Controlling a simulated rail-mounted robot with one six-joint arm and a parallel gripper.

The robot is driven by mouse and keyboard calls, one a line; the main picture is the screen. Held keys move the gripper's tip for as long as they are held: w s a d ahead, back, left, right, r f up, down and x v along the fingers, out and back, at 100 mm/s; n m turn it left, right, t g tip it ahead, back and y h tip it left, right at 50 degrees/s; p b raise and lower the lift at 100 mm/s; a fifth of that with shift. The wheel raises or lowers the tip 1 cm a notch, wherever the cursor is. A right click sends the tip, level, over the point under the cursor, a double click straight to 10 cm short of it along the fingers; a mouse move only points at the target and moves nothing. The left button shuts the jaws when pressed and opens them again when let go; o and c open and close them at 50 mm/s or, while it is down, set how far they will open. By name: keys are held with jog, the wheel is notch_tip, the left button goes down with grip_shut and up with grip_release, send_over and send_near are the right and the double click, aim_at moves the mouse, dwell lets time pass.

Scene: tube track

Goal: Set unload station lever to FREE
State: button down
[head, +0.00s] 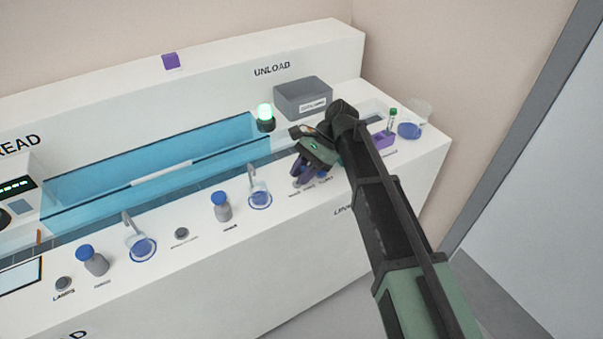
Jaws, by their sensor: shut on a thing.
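My gripper (302,178) reaches down at the unload station, on the right part of the white bench, below the word UNLOAD. Its dark purple fingers are shut on the unload station lever, just above a row of small printed labels. The fingers and the wrist hide most of the lever. I cannot read which label it points to, as the print is too small. A bit of blue shows beside the fingers.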

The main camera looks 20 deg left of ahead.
jog(key=c, duration=1)
grip_release()
jog(key=shift+w+r, duration=0.1)
jog(key=shift+r, duration=0.05)
jog(key=shift+w+d+r+p, duration=0.15)
jog(key=shift+r+p, duration=0.15)
jog(key=shift+p, duration=0.1)
jog(key=p+v, duration=0.7)
jog(key=v, duration=0.3)
jog(key=shift+d+f, duration=0.1)
jog(key=shift+f, duration=0.05)
